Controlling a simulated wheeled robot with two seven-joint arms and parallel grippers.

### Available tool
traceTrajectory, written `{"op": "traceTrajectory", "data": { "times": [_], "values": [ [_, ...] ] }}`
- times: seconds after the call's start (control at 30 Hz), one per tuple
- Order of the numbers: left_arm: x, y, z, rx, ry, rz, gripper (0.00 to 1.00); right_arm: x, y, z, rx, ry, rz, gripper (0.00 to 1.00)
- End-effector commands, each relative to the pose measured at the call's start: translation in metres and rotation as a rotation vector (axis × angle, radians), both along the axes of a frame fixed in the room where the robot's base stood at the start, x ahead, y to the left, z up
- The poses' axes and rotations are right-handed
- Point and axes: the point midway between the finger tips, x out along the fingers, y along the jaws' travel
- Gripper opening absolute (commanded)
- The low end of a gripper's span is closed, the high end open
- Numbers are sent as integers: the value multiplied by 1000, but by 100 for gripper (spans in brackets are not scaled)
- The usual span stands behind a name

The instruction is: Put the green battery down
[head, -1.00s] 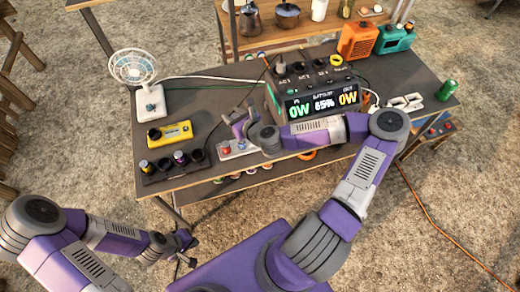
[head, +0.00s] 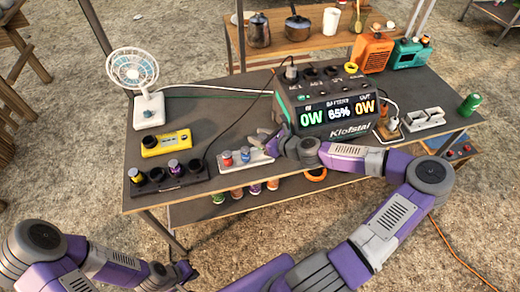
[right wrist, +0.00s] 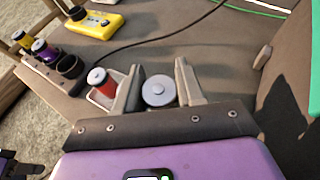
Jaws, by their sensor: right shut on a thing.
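My right gripper (head: 266,140) is over the right end of a white tray (head: 232,166) near the table's front edge. In the right wrist view its two fingers (right wrist: 157,88) stand around a round battery with a pale grey top, the green battery (right wrist: 158,93). Its side is mostly hidden, so its colour does not show there.
A dark holder (head: 165,185) with several batteries and a yellow meter (head: 166,143) are left of the tray. A power station (head: 335,112) stands behind my right gripper. A fan (head: 137,85) is at the far left, a green can (head: 469,105) at the right.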

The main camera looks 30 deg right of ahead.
Motion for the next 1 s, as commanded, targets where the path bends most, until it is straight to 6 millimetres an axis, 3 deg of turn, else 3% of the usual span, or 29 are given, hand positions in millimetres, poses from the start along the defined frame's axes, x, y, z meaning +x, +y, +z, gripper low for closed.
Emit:
{"op": "traceTrajectory", "data": {
  "times": [0.3, 0.7, 0.73, 0.8, 1.0],
  "values": [
    [0, 0, -24, 0, 0, 0, 0, 0, 0, -47, 0, 0, 0, 0],
    [0, 0, -24, 0, 0, 0, 0, 0, 0, -51, 0, -1, -1, 0],
    [0, 0, -24, 0, 0, 0, 0, 0, 0, -51, 0, 0, -1, 40],
    [0, 0, -24, 0, 0, 0, 0, 0, 0, -51, -1, 0, -1, 49],
    [0, 0, -24, 0, 0, 0, 0, 0, 0, -51, -1, 0, -1, 49]
  ]
}}
